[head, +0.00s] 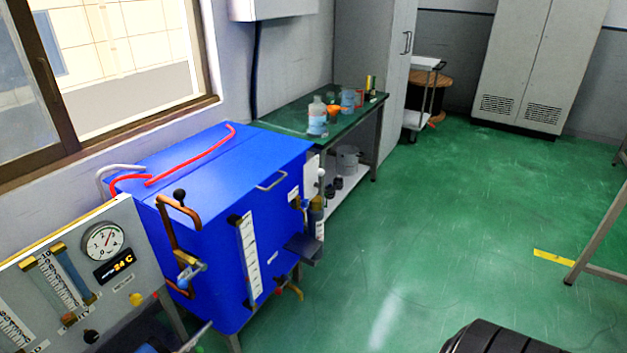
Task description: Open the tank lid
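The blue tank (213,245) stands at the left, below the window. Its flat blue lid (225,170) lies down level on top, so it looks closed. A thin metal handle (271,181) sits on the lid near its front edge. A red hose (200,155) runs across the lid's back part. I cannot make out either of my grippers in the head view. The inside of the tank is hidden.
A gauge panel (75,265) stands left of the tank. Pipes and a valve (185,270) stick out from the tank's front. A green workbench (350,118) with bottles stands behind it.

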